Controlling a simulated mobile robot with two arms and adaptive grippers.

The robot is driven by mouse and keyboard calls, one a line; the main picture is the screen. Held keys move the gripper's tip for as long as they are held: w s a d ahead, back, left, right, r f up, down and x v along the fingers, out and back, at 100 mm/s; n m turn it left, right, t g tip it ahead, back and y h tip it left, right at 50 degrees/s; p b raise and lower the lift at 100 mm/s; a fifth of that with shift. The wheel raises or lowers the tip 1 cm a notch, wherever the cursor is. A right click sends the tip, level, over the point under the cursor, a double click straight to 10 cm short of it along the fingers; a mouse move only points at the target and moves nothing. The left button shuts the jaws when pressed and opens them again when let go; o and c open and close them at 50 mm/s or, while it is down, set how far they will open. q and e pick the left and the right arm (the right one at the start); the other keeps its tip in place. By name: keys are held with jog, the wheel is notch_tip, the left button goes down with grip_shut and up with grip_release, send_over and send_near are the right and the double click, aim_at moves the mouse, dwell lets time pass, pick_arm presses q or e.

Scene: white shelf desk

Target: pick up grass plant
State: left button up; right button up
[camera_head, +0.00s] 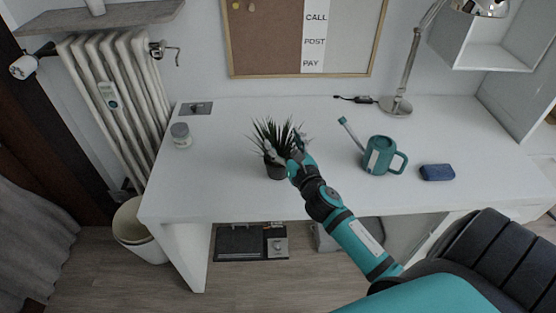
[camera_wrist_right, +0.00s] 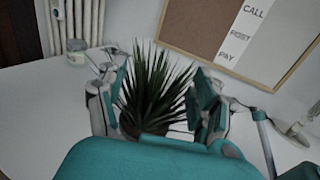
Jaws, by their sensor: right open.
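The grass plant (camera_head: 275,138) has spiky dark green leaves in a dark pot and stands upright on the white desk (camera_head: 225,195). My right gripper (camera_head: 285,150) reaches in from the lower right and covers part of the plant's right side. In the right wrist view, the plant (camera_wrist_right: 152,92) rises between the two spread fingers of the right gripper (camera_wrist_right: 160,100). The fingers are open on either side of it; I cannot tell whether they touch the leaves. The lower pot is hidden behind the gripper's body there. My left gripper is not in view.
A jar (camera_head: 181,135) is at the left, and a lamp (camera_head: 396,105) at the back right. The desk's front left is clear. A pinboard (camera_head: 270,40) hangs behind.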

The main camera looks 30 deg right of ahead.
aim_at(281, 136)
jog(key=shift+w+d+f+p, duration=0.15)
jog(key=shift+w+d, duration=0.1)
jog(key=shift+w, duration=0.65)
jog(key=shift+w+d+r+p, duration=0.1)
jog(key=shift+w+d+p, duration=0.1)
jog(key=shift+w, duration=0.65)
jog(key=shift+w+d+f+p, duration=0.1)
jog(key=shift+w+d, duration=0.15)
jog(key=shift+w, duration=0.65)
grip_shut()
